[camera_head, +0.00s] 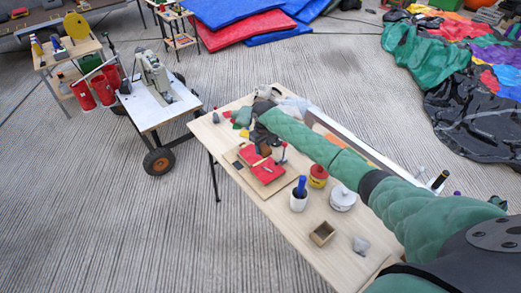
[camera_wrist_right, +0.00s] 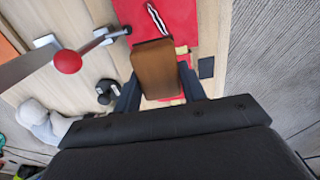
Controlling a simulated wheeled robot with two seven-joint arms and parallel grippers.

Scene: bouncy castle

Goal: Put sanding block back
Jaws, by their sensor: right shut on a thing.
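The sanding block looks like a brown block (camera_wrist_right: 155,66) in the right wrist view. My right gripper (camera_wrist_right: 160,88) is shut on it, with one dark finger on each side. In the head view the brown block (camera_head: 263,149) is small and partly hidden, at the end of my green-sleeved right arm. My right gripper (camera_head: 260,141) is over the wooden table, by the far edge of a red pad (camera_head: 268,172). The red pad (camera_wrist_right: 185,18) also shows beyond the block in the wrist view. I cannot tell whether the block touches what lies below. My left gripper is in neither view.
A red-knobbed lever (camera_wrist_right: 67,62) stands close to the gripper. A wheeled cart (camera_head: 158,112) stands left.

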